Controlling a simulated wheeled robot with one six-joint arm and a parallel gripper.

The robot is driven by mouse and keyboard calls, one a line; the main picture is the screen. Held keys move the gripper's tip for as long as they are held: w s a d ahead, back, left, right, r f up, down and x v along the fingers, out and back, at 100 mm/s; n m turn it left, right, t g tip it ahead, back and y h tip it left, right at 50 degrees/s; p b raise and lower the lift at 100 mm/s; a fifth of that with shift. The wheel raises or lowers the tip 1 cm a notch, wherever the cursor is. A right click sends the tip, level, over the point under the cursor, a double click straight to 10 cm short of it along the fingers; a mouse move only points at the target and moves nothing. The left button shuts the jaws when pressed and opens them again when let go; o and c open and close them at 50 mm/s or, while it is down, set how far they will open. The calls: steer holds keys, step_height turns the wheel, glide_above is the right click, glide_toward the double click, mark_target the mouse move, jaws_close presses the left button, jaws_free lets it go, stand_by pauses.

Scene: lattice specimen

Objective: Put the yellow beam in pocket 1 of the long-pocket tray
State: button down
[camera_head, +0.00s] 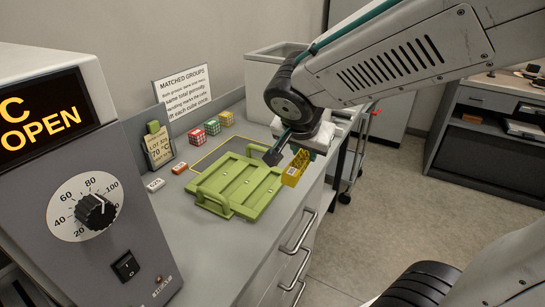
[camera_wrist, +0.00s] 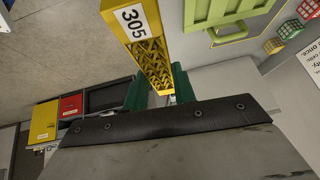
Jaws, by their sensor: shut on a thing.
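The yellow beam (camera_head: 295,168) is a lattice bar with a white label; the label reads 305 in the wrist view (camera_wrist: 150,55). My gripper (camera_head: 287,157) is shut on one end of it; the green fingers (camera_wrist: 157,90) show on both sides of the beam. The beam is held in the air near the right edge of the green long-pocket tray (camera_head: 214,206), apart from it. The tray lies on the grey bench with several long pockets that look empty. It also shows in part at the top of the wrist view (camera_wrist: 232,36). Pocket numbers cannot be read.
Red (camera_head: 197,136), green (camera_head: 213,127) and yellow (camera_head: 226,118) lattice cubes stand behind the tray. A small orange block (camera_head: 180,168) and a white label block (camera_head: 155,185) lie left of it. An oven (camera_head: 75,190) reading OPEN stands at front left. Bench drawers have protruding handles (camera_head: 297,232).

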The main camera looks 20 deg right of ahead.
steer(key=shift+g+h, duration=0.5)
steer(key=shift+w+a+f, duration=0.85)
steer(key=shift+w+f, duration=1.3)
steer(key=shift+f, duration=0.3)
steer(key=shift+w+a+f, duration=0.8)
steer(key=shift+w+f, duration=1.4)
steer(key=shift+f, duration=0.2)
steer(key=shift+w+a+f, duration=0.85)
steer(key=shift+w+f, duration=1.3)
steer(key=shift+f, duration=0.3)
steer(key=c, duration=1.7)
jaws_free()
steer(key=shift+c, duration=0.2)
steer(key=c, duration=0.3)
steer(key=shift+f, duration=0.1)
